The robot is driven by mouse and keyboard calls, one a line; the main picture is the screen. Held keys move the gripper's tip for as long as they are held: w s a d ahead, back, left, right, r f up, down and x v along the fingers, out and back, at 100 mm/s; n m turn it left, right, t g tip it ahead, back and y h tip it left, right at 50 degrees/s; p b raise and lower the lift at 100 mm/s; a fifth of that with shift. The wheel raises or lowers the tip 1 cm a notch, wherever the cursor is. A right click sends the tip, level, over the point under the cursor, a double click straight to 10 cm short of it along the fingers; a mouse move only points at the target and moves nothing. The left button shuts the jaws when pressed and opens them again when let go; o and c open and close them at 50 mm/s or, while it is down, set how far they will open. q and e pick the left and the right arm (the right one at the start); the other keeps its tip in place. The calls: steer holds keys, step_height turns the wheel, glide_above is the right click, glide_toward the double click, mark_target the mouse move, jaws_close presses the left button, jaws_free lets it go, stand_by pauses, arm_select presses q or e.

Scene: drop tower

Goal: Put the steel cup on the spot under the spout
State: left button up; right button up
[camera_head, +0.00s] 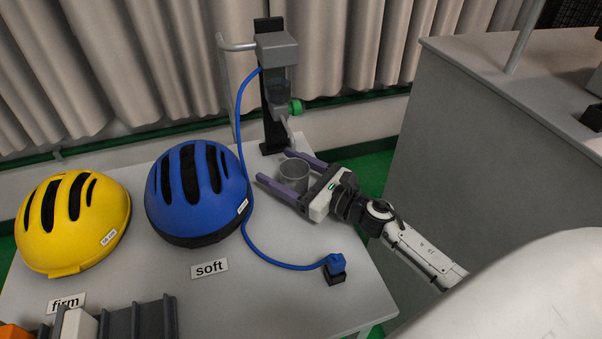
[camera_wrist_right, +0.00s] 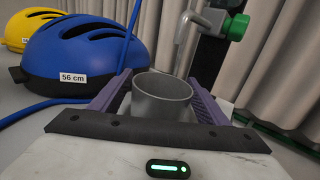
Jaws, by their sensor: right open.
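The steel cup (camera_head: 293,174) stands upright at the back right of the table, below the spout (camera_head: 289,130) of the black tower (camera_head: 270,98). In the right wrist view the cup (camera_wrist_right: 162,98) is between the two purple fingers, and the spout (camera_wrist_right: 187,32) hangs above and behind it. My right gripper (camera_head: 272,167) is open, with one finger on each side of the cup. Whether the fingers touch the cup I cannot tell. The spot under the spout is hidden by the cup and gripper. My left gripper is not in view.
A blue helmet (camera_head: 197,190) and a yellow helmet (camera_head: 72,222) sit on the table (camera_head: 240,300) to the left. A grey rack (camera_head: 130,322) stands at the front left.

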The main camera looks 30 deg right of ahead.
mark_target(307, 181)
steer(key=b+v, duration=0.2)
steer(key=v, duration=0.9)
steer(key=shift+s+d, duration=0.15)
steer(key=shift+s, duration=0.2)
stand_by(0.7)
